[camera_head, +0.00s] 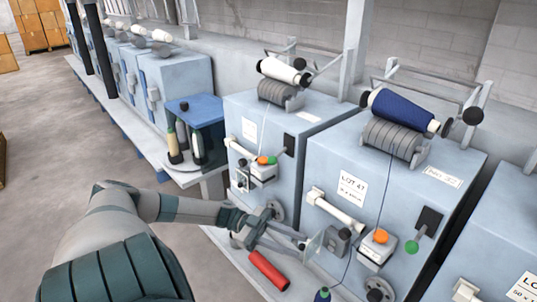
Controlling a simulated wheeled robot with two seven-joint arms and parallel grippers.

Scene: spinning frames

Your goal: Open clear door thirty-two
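My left gripper (302,248) reaches in from the left, in front of the lower part of the blue-grey machine labelled LOT 47 (318,160). Its two fingers look spread apart. A small pale see-through panel (314,243), which looks like a clear door, stands at the fingertips, left of a small dark grey box (338,241) on the machine front. I cannot tell whether the fingers touch the panel. No number thirty-two is readable. My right gripper is not in view.
A red cylinder (268,270) lies on the ledge below my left gripper. A dark blue spool (403,108) sits on top of the machine, with thread running down. Similar machines stand on both sides. A blue-topped stand (194,108) with bobbins is at left. The floor at left is open.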

